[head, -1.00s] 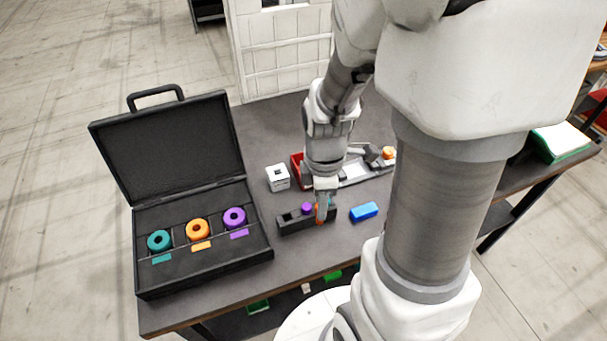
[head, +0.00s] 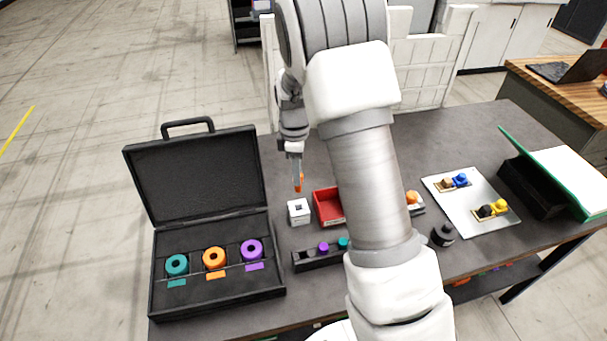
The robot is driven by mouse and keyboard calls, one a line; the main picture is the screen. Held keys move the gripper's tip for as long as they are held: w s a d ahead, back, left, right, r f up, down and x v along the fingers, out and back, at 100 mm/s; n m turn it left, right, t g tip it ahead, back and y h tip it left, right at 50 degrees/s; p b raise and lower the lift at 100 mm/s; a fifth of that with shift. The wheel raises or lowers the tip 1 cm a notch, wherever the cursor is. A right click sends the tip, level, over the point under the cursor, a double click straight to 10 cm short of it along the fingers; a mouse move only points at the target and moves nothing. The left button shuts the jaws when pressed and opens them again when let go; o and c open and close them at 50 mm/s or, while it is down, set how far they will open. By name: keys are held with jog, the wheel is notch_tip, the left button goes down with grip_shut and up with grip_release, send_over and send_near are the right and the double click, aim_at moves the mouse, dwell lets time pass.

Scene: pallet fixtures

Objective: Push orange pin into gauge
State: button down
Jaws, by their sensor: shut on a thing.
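My gripper (head: 297,181) is shut on the orange pin (head: 299,184), which hangs upright below the fingers. The white block with a dark square hole in its top, which looks like the gauge (head: 299,213), stands on the table just below the pin in the picture. The pin appears above the block and apart from it; the exact gap is hard to tell. A black pin rack (head: 306,262) stands nearer the table's front edge and holds a purple pin (head: 323,247) and a teal pin (head: 342,243). My arm hides the rack's right end.
An open black case (head: 159,307) with teal, orange and purple rings stands at left. A red tray (head: 327,207) is right of the gauge. A metal plate (head: 470,223) with small parts, a black knob (head: 443,234) and a green-edged binder (head: 563,173) lie at right.

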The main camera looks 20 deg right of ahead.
aim_at(298, 192)
jog(key=shift+f+b, duration=1.8)
jog(key=shift+f, duration=1.1)
jog(key=shift+f+b, duration=1.2)
jog(key=shift+c, duration=0.8)
grip_release()
jog(key=shift+r+p, duration=2.7)
jog(key=shift+r, duration=1.85)
